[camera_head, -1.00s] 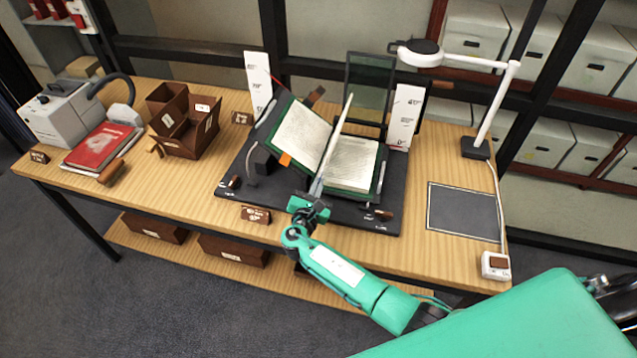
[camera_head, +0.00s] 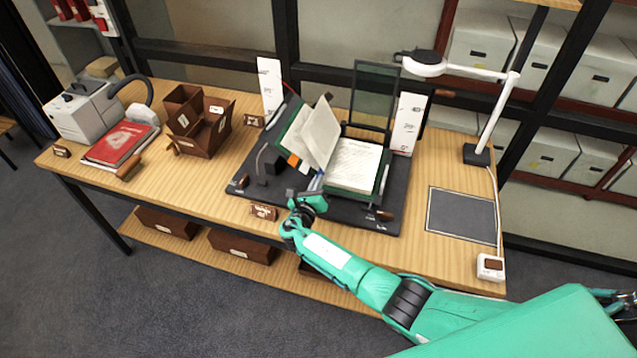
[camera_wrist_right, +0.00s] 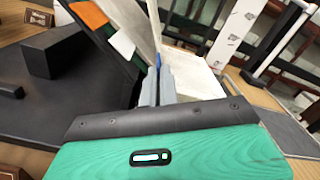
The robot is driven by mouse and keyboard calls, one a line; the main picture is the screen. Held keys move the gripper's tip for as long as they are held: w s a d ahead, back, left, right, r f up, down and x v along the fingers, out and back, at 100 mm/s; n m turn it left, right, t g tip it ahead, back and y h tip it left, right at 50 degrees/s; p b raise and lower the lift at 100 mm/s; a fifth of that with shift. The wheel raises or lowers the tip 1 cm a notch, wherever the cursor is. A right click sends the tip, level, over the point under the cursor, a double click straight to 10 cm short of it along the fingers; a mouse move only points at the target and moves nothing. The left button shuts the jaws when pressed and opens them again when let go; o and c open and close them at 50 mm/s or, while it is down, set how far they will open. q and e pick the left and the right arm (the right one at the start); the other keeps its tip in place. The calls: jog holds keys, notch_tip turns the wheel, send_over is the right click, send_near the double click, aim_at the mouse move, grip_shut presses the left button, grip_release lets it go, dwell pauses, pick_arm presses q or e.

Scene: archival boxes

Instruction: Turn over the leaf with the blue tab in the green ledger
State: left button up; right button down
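The green ledger (camera_head: 384,181) lies open on a dark cradle, its left side propped up at a slant. A raised leaf (camera_head: 321,131) leans to the left over the left-hand pages. The right-hand page (camera_head: 355,165) lies flat. In the right wrist view, the blue tab (camera_wrist_right: 158,60) shows at the tips of my right gripper (camera_wrist_right: 158,82), whose fingers are close together on it. In the head view, my right gripper (camera_head: 316,186) is at the ledger's front edge, below the leaf. An orange tab (camera_head: 293,160) sticks out on the left side.
A glass panel (camera_head: 373,95) and white cards stand behind the ledger. A lamp (camera_head: 490,120) and grey mat (camera_head: 462,214) are at right, brown boxes (camera_head: 205,140) and a red book (camera_head: 120,143) at left.

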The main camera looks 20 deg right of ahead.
jog(key=shift+n, duration=0.3)
jog(key=c, duration=1.6)
grip_release()
jog(key=shift+w, duration=0.1)
jog(key=shift+c, duration=0.2)
jog(key=b+v, duration=0.2)
jog(key=v, duration=1.2)
